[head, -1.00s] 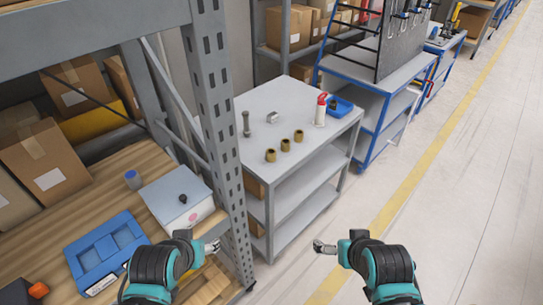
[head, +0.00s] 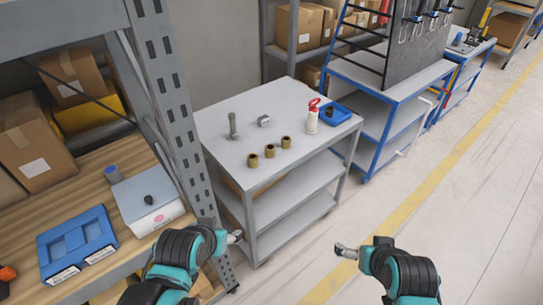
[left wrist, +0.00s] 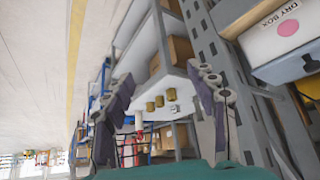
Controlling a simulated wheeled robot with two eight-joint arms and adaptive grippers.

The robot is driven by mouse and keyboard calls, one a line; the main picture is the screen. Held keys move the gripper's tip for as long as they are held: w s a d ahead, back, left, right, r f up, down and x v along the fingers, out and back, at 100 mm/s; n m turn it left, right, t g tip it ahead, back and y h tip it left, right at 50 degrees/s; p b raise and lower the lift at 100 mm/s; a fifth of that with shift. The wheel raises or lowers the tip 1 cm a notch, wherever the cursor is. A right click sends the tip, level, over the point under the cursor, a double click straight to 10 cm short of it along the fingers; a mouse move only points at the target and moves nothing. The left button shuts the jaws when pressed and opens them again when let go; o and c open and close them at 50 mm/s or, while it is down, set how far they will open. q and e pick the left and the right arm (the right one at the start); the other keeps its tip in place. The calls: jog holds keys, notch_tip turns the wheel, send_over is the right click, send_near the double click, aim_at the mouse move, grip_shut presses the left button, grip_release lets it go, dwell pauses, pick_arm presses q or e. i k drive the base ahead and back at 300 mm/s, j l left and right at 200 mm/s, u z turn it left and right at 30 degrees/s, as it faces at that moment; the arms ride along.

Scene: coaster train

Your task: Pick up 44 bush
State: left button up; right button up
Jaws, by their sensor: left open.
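Three brass-coloured bushes stand in a slanting row on the grey cart top: a near left one (head: 252,160), a middle one (head: 270,151) and a far right one (head: 286,142). No size mark is readable, so I cannot tell which is 44. The left wrist view shows the bushes (left wrist: 159,101) between the finger tips, some distance away. My left gripper (head: 236,237) is in front of the cart; it is open and empty in the left wrist view (left wrist: 163,95). My right gripper (head: 345,251) is over the floor right of the cart; its jaw opening is unclear.
The cart (head: 225,150) also bears an upright bolt (head: 233,126), a metal nut (head: 264,121), a red-topped white bottle (head: 312,118) and a blue tray (head: 342,115). A grey rack post (head: 170,90) stands close left. A blue case (head: 75,245) lies on the wooden shelf. Floor at right is clear.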

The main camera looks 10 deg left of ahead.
aim_at(253, 161)
jog(key=i+l, duration=0.1)
jog(key=i, duration=0.85)
jog(key=l+z, duration=0.05)
